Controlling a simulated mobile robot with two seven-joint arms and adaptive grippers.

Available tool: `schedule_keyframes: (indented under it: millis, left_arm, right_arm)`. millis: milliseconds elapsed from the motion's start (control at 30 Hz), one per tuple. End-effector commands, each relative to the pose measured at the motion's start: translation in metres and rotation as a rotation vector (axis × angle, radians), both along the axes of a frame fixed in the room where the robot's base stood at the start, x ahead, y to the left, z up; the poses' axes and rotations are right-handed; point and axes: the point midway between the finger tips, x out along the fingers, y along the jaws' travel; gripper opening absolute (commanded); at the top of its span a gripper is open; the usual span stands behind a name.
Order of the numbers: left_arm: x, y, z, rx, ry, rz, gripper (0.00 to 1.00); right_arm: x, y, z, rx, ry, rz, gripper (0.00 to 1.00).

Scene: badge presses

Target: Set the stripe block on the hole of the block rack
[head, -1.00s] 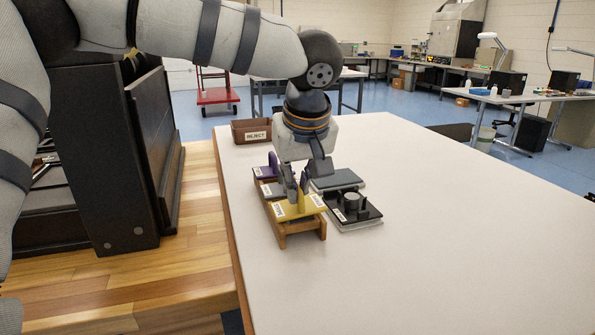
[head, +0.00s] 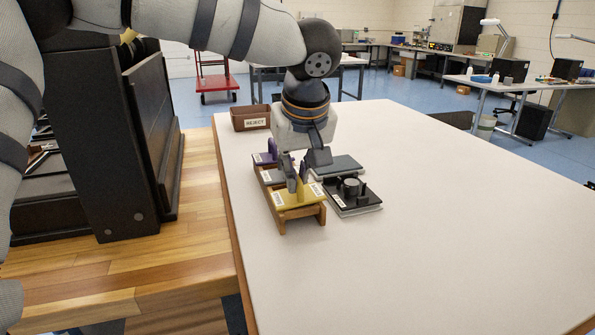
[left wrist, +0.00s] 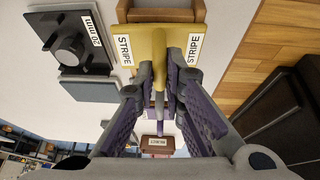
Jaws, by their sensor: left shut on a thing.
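The stripe block (head: 296,199) is a yellow plate with an upright yellow fin and white STRIPE labels. It also shows in the left wrist view (left wrist: 158,40). My left gripper (head: 298,178) is shut on its fin, pointing down. In the left wrist view the fingers (left wrist: 160,80) close on the fin from both sides. The block sits level at the near end of the wooden block rack (head: 303,219). Whether it rests fully or is slightly above cannot be told. The hole under it is hidden. My right gripper is not in view.
A grey block (head: 269,177) and a purple block (head: 263,157) sit farther back in the rack. A black press base (head: 343,202) stands close on the right, with a grey slab (head: 340,166) behind it. A brown REJECT bin (head: 247,117) is behind. The white table's right side is clear.

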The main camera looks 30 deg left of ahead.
Motion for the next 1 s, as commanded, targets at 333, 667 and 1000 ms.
schedule_keyframes:
  millis: [333,667,1000]
  left_arm:
    - [-0.002,0.0019,0.0008,0.004,0.0,0.002,0.0]
    - [-0.0042,0.0015,0.0014,0.004,-0.001,0.003,0.0]
    - [-0.0043,0.0012,0.0011,0.003,0.001,0.002,0.34]
  right_arm:
    - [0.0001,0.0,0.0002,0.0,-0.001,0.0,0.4]
    - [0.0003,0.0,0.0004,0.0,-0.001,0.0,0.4]
    - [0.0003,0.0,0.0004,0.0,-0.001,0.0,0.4]
